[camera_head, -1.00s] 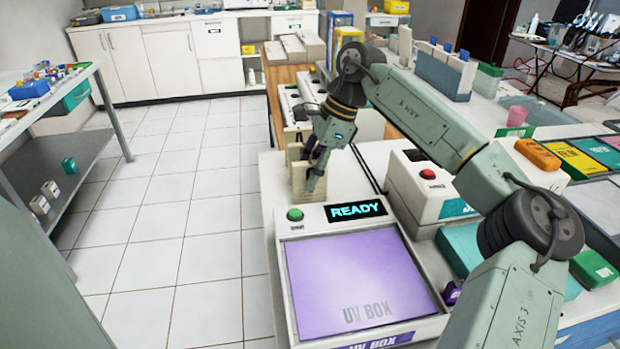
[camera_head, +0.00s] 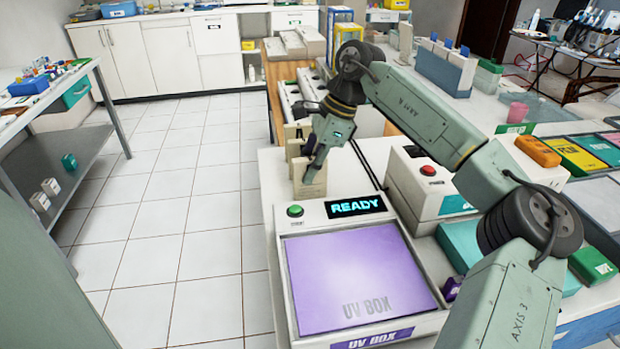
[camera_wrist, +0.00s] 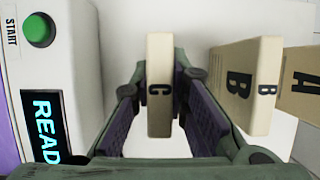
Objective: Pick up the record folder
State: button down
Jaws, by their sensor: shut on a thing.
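The record folders are upright beige slabs marked with letters. Folder C (camera_wrist: 159,85) stands between my gripper's two dark finger pads in the wrist view. My gripper (camera_wrist: 160,108) is shut on it. In the head view my gripper (camera_head: 309,172) is at folder C (camera_head: 313,187), behind the UV box, and partly covers it. Folder B (camera_wrist: 240,85) and folder A (camera_wrist: 302,82) stand to the right in the wrist view, apart from my gripper. I cannot tell whether folder C touches the surface below.
The UV box (camera_head: 355,280), with a lit READY display (camera_head: 356,207) and green START button (camera_head: 295,211), is close in front of the folders. A white device with a red button (camera_head: 428,170) stands to the right. Open floor (camera_head: 190,220) lies to the left.

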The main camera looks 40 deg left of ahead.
notch_tip(320, 180, up, 10)
jog(key=shift+r+b, duration=0.1)
jog(key=shift+b, duration=0.7)
jog(key=shift+s, duration=0.1)
